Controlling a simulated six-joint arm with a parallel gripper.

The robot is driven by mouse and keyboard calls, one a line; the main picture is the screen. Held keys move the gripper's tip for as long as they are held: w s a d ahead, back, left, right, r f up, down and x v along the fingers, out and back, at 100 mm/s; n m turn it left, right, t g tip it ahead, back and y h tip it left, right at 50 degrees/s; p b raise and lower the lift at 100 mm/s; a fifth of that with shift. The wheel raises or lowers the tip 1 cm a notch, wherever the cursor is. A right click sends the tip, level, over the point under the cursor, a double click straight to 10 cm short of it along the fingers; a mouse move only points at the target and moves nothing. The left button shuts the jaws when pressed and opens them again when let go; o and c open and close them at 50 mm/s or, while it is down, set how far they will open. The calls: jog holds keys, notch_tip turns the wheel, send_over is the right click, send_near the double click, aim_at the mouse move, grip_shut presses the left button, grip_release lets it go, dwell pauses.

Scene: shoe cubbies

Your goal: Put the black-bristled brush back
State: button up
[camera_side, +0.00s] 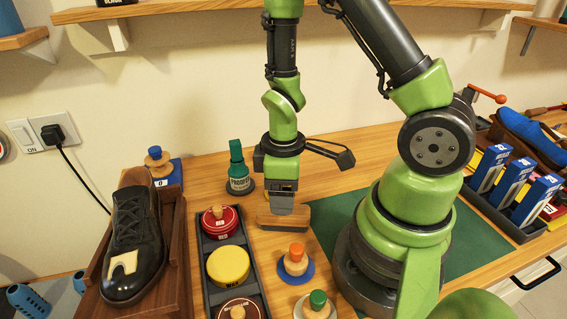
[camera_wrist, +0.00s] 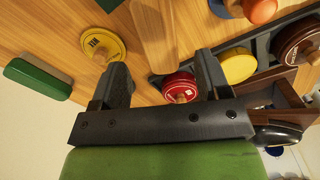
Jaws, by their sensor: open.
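The brush (camera_side: 283,220) lies on the bench in the side view, its long wooden back uppermost, just left of the green mat. In the wrist view its wooden back (camera_wrist: 153,30) extends up from between the fingers. Contact cannot be told.
Left of the brush, a dark tray (camera_side: 251,262) holds red, yellow and brown tins. A green-capped bottle (camera_side: 238,170) stands behind. An orange-knobbed dauber (camera_side: 295,260) stands in front on a blue disc. The green mat (camera_side: 330,218) is mostly clear. A black shoe (camera_side: 134,240) sits far left.

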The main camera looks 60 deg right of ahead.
jog(key=s+a+r+m+t, duration=0.1)
jog(key=s+r+m+t, duration=0.1)
jog(key=r, duration=0.6)
jog(key=s+a+r+m+t+y, duration=0.1)
jog(key=s+a+r+m+t, duration=0.1)
jog(key=r, duration=0.6)
jog(key=s+a+r+m+t+y, duration=0.1)
jog(key=r+m+t, duration=0.2)
jog(key=r, duration=0.5)
jog(key=shift+s+a+m, duration=0.25)
jog(key=shift+s+m, duration=0.15)
jog(key=shift+m, duration=0.3)
